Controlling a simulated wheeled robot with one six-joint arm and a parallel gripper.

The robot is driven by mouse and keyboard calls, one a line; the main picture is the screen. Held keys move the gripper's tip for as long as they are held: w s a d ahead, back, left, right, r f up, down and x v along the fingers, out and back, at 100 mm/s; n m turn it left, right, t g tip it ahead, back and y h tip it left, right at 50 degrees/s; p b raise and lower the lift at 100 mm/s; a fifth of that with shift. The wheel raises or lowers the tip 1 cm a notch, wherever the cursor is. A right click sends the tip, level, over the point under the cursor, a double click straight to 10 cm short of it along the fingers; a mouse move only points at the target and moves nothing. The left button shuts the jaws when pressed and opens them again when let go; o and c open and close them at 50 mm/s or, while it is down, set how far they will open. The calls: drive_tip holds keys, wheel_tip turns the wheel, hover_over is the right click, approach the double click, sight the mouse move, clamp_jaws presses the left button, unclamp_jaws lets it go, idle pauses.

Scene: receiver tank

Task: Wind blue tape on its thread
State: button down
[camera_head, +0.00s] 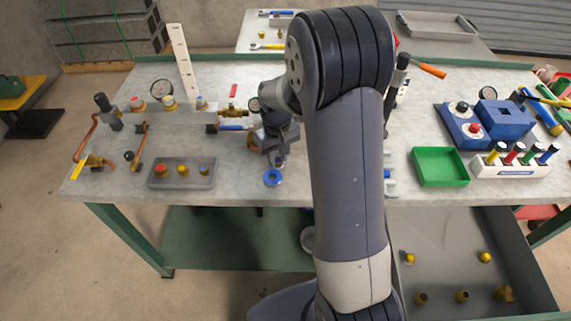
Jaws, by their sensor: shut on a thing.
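A blue ring (272,178), which looks like the roll of blue tape, is near the front edge of the grey workbench (235,188). My gripper (278,160) points down just behind and above the ring, in front of the long grey block. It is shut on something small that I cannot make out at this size. Whether that thing has a thread, or any tape on it, does not show. My arm hides the middle of the bench.
A grey tray (180,184) with red, yellow and blue-topped parts lies to the left. Gauges and valves stand along a grey block (175,124). A green tray (440,181), blue fixture (503,119) and white rack (511,170) stand right. An open drawer (440,245) holds brass fittings.

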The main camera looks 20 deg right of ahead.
drive_tip(key=a, duration=0.4)
drive_tip(key=shift+w+a, duration=0.2)
drive_tip(key=shift+a, duration=0.05)
drive_tip(key=s+a, duration=0.2)
drive_tip(key=s, duration=0.1)
drive_tip(key=shift+s+a+b, duration=0.1)
drive_tip(key=shift+a+b, duration=0.2)
drive_tip(key=shift+b, duration=0.05)
drive_tip(key=r+p, duration=0.2)
drive_tip(key=r, duration=0.1)
drive_tip(key=r+p, duration=0.1)
drive_tip(key=shift+s+r+p, duration=0.35)
drive_tip(key=shift+s, duration=0.05)
drive_tip(key=shift+r+p, duration=0.45)
drive_tip(key=shift+r, duration=0.25)
